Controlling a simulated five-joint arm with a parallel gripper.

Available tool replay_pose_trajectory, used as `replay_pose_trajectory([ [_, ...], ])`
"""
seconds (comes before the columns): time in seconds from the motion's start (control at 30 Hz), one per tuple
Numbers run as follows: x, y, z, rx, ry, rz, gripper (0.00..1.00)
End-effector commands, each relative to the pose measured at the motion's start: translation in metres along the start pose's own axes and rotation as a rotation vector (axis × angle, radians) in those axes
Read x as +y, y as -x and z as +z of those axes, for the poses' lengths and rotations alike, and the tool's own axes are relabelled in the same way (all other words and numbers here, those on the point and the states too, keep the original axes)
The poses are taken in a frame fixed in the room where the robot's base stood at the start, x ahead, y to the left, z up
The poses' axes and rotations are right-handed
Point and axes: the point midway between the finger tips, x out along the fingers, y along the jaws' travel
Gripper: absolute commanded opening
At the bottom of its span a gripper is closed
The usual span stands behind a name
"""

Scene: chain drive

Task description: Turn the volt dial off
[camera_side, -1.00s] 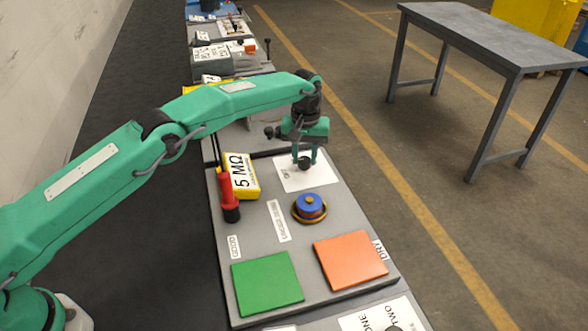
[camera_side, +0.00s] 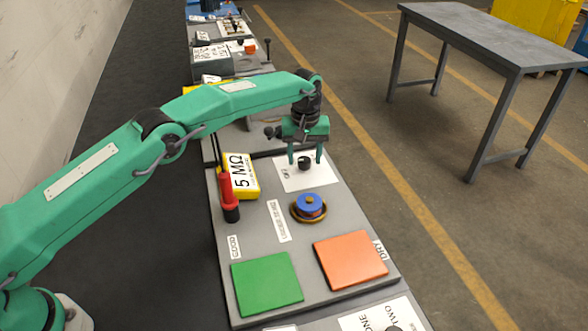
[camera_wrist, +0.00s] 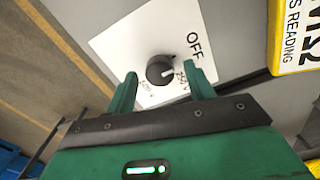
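The volt dial is a small black knob (camera_wrist: 160,70) with a light pointer mark, on a white plate (camera_wrist: 115,42) printed OFF. In the wrist view the pointer is turned toward the lower right, toward small printed marks and not squarely at the word OFF. In the side view the dial (camera_side: 304,163) sits on its plate (camera_side: 290,182) at the far part of the grey board. My gripper (camera_wrist: 157,82) is open, with its green fingers on either side of the dial and apart from it. In the side view my gripper (camera_side: 306,162) is above the plate.
On the grey board (camera_side: 262,205) are a yellow 5 MΩ meter (camera_side: 240,177), a red and black probe (camera_side: 229,198), a blue knob (camera_side: 309,206), a green pad (camera_side: 267,283) and an orange pad (camera_side: 350,260). The yellow meter (camera_wrist: 298,35) is also in the wrist view.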

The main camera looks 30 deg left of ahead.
Motion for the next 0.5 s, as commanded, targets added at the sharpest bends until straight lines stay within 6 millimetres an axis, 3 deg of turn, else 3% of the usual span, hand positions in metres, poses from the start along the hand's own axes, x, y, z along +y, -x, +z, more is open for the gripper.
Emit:
replay_pose_trajectory([
  [0.27,0.0,0.001,0.0,0.0,-0.001,0.001,0.53],
  [0.5,0.001,0.019,0.0,0.002,-0.001,0.002,0.53],
])
